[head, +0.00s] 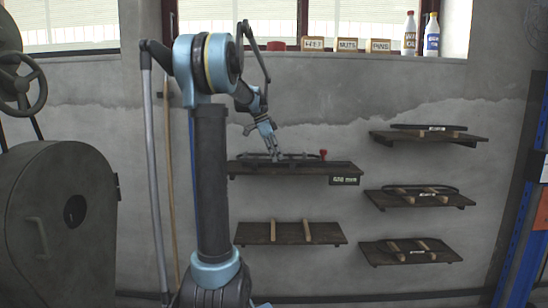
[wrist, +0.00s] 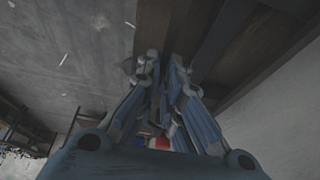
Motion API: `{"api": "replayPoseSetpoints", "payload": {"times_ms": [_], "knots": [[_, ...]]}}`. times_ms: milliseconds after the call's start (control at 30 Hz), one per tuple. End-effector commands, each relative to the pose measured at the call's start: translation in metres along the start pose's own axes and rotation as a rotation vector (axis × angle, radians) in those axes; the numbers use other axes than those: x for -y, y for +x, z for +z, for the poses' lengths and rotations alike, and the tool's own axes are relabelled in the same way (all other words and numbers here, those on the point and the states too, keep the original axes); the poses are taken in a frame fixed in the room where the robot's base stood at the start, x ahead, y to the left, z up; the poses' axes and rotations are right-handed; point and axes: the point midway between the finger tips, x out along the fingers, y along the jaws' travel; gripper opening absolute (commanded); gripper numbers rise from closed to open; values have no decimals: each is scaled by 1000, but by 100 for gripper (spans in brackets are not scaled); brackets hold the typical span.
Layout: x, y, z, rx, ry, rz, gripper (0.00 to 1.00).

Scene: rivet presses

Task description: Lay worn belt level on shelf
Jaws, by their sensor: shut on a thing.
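My gripper (head: 275,153) is at the upper left shelf (head: 255,169), pointing down at its top. It is shut on a thin dark belt (head: 300,156), which lies low along this shelf. A red piece (head: 323,153) shows at the belt's right end. In the wrist view my gripper (wrist: 163,62) has its fingers close together, and a red spot (wrist: 159,143) shows between them. The fingers hide the grip on the belt, and I cannot tell whether the belt touches the shelf. The lower left shelf (head: 325,233) carries two bare wooden strips.
Three right shelves (head: 462,138) hold dark belts on wooden strips. A dark label (head: 345,181) hangs at the upper left shelf's front edge. Small boxes (head: 347,45) and bottles (head: 432,36) stand on the window sill. A large press (head: 60,220) stands at the left.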

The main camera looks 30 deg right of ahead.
Motion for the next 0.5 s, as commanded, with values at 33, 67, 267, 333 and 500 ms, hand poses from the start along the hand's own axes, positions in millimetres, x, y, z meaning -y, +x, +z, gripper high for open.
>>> {"api": "replayPoseSetpoints", "payload": {"times_ms": [33, 67, 267, 333, 500], "knots": [[0, 0, 0, 0, 0, 0, 0], [0, 0, 0, 0, 0, 0, 0], [0, 1, 0, 0, 1, 0, 12], [0, 1, 0, 0, 1, 0, 27], [0, 1, 0, 0, 1, 0, 27]]}}
